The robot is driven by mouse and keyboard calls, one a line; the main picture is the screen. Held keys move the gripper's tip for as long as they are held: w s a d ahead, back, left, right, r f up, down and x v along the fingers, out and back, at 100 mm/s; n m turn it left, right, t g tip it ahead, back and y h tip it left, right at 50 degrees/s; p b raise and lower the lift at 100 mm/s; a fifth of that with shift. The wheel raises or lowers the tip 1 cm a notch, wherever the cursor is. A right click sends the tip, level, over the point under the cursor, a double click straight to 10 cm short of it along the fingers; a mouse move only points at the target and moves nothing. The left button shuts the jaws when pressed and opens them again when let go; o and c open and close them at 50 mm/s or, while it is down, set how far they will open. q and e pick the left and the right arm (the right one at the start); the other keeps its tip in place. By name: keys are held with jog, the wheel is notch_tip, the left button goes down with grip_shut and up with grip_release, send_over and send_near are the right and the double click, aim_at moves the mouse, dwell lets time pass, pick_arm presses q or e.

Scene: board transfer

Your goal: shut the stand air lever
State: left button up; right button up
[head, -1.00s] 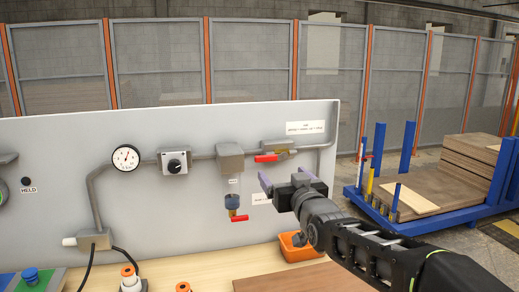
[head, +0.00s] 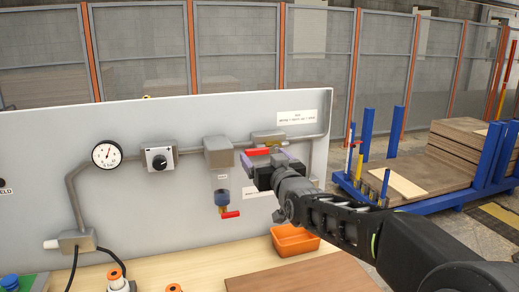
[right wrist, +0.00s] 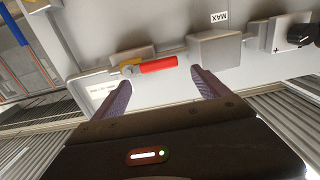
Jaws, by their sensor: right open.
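The red air lever (head: 258,151) on the brass valve of the stand's pipe lies roughly level, along the pipe, under the white label. In the right wrist view the red lever (right wrist: 158,65) reaches from the brass valve (right wrist: 129,70) toward the grey box. My right gripper (head: 265,161) is in front of the panel, just below the lever, and partly hides the valve. In the right wrist view its purple fingers (right wrist: 160,82) are apart with nothing between them, and the lever shows beyond the gap. I cannot tell if they touch. My left gripper is not in view.
A second red lever (head: 231,214) sits below the filter bowl (head: 221,199). A gauge (head: 107,155) and a knob box (head: 159,161) are to the left. An orange bin (head: 294,241) stands on the bench below my right arm. A blue cart (head: 440,203) with boards is at right.

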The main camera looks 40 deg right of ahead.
aim_at(258, 150)
jog(key=p+x, duration=0.1)
jog(key=x, duration=0.3)
jog(key=shift+w+d, duration=0.1)
jog(key=shift+w, duration=0.1)
jog(key=shift+c, duration=0.4)
grip_shut()
dwell(0.4)
